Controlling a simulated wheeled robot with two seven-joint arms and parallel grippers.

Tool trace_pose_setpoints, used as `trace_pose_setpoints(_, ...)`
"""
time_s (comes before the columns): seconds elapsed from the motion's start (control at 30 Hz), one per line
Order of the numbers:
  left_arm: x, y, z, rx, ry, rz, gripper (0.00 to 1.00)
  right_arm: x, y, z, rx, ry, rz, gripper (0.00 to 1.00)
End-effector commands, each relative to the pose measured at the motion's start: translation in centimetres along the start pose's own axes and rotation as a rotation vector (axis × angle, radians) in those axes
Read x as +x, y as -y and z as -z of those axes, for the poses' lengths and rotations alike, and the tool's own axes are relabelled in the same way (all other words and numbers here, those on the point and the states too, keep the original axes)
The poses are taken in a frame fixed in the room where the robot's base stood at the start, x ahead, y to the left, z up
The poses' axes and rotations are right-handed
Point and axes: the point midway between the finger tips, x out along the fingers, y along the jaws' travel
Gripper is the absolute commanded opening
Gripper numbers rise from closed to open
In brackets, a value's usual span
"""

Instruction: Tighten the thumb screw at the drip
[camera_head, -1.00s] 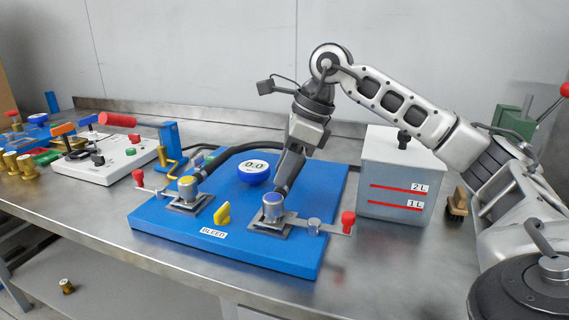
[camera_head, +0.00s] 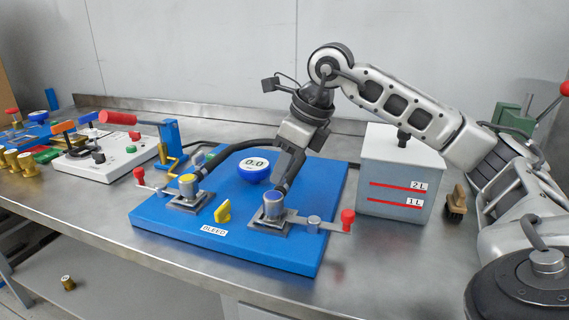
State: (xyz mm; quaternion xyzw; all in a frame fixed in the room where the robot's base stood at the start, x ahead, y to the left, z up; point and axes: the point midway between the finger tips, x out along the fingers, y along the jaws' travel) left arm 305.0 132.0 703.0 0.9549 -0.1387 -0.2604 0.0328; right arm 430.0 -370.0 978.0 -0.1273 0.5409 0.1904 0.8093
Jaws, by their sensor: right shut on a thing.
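The blue board (camera_head: 165,218) carries two metal fittings. A small grey round knob (camera_head: 313,221), perhaps a thumb screw, sits on the metal bar beside the blue-ringed fitting. A similar knob (camera_head: 173,178) is by the yellow-ringed one. My right gripper (camera_head: 284,180) points down at the blue-ringed fitting and is shut on what looks like the dark hose end there; its fingers hide much of the grip. I cannot make out a drip. My left gripper is out of view.
A black hose (camera_head: 235,149) arches from the yellow-ringed fitting behind my gripper. A round gauge (camera_head: 255,168) reads 0.0. Red handles (camera_head: 347,217) end the bars, and a yellow knob (camera_head: 222,212) stands between. A white tank (camera_head: 400,180) is right. The front table strip is clear.

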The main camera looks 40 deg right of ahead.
Motion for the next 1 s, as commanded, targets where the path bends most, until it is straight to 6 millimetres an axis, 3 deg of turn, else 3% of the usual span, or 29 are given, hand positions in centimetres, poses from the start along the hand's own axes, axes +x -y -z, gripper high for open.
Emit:
trace_pose_setpoints(0.1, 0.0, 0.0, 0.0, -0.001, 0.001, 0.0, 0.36, -0.1, 0.1, 0.0, 0.002, 0.002, 0.001, 0.08)
trace_pose_setpoints(0.13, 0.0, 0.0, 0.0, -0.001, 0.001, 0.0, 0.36, -0.1, 0.1, 0.0, 0.002, 0.002, 0.001, 0.39)
trace_pose_setpoints(0.2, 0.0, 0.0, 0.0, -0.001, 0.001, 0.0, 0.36, -0.1, 0.1, 0.0, 0.002, 0.002, 0.001, 0.53)
trace_pose_setpoints(0.57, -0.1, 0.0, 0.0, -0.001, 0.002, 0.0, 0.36, -0.6, 0.0, -0.1, 0.0, 0.001, 0.001, 0.53)
trace_pose_setpoints(0.77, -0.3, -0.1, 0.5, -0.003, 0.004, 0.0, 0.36, -4.2, 0.1, -0.2, 0.0, 0.005, 0.002, 0.53)
trace_pose_setpoints(1.0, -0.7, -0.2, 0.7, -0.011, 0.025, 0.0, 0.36, -10.2, 0.0, -0.2, 0.0, 0.007, 0.002, 0.53)
